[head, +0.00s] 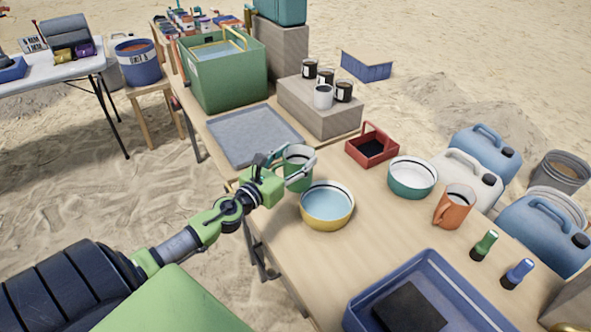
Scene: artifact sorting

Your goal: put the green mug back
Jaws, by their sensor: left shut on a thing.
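The green mug (298,182) is at the near edge of the wooden table, between the grey tray and a yellow bowl. My left gripper (292,168) is shut on the green mug, with its fingers around the mug's upper part. The mug looks upright. I cannot tell whether its base touches the table. Part of the mug is hidden by the fingers. My right gripper is not in the head view.
A yellow bowl (327,222) stands close to the mug's right. The grey tray (238,147) is empty. Around are a red caddy (386,151), green bowl (412,190), orange mug (453,218), blue tray (447,268), green bin (228,90) and stone block (340,123) with several cups.

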